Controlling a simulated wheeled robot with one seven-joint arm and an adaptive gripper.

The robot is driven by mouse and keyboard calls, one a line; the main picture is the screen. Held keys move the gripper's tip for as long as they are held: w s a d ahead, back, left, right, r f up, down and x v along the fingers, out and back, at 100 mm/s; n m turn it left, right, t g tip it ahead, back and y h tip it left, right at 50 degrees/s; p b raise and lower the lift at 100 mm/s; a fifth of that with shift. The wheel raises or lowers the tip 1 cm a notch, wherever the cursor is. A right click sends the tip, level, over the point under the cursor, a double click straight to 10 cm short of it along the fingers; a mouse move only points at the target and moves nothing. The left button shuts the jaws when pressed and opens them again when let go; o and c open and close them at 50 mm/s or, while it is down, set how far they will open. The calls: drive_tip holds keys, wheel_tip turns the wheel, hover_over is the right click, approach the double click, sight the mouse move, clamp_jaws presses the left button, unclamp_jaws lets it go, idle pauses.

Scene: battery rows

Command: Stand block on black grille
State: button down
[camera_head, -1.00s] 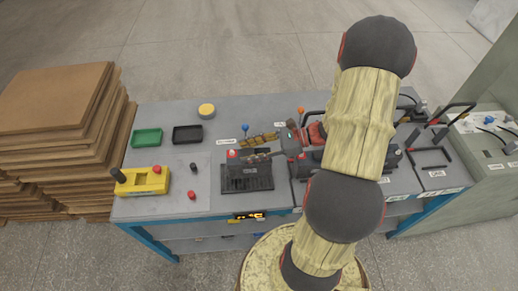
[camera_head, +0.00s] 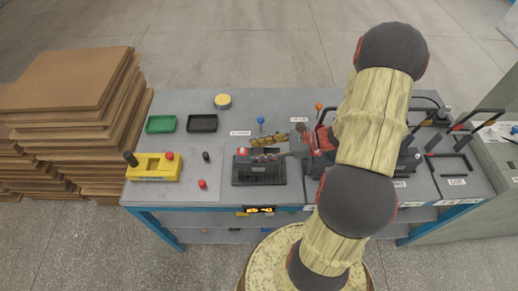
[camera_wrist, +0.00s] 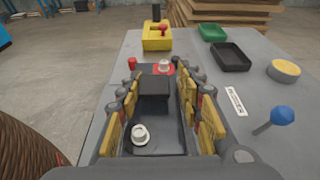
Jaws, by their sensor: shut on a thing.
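A dark grey block (camera_head: 257,168), with a white post on a red ring at its left end, is between the fingers of my gripper (camera_head: 268,149). In the wrist view my gripper (camera_wrist: 160,105) is shut on the block (camera_wrist: 155,86), with yellow-padded fingers along both sides. The red-ringed post is at the far end and a second pale post at the near end. The black grille (camera_head: 240,181) lies under the block on the grey bench. The block hides much of it, and I cannot tell whether they touch.
A yellow box (camera_head: 154,170) with a red knob stands left on the bench. A green tray (camera_head: 161,124), a black tray (camera_head: 202,123) and a yellow round tin (camera_head: 222,101) lie behind. A blue-knobbed lever (camera_head: 261,121) stands close behind the gripper.

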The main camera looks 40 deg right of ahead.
drive_tip(key=c, duration=1.2)
unclamp_jaws()
drive_tip(key=p+v, duration=0.3)
drive_tip(key=v, duration=0.9)
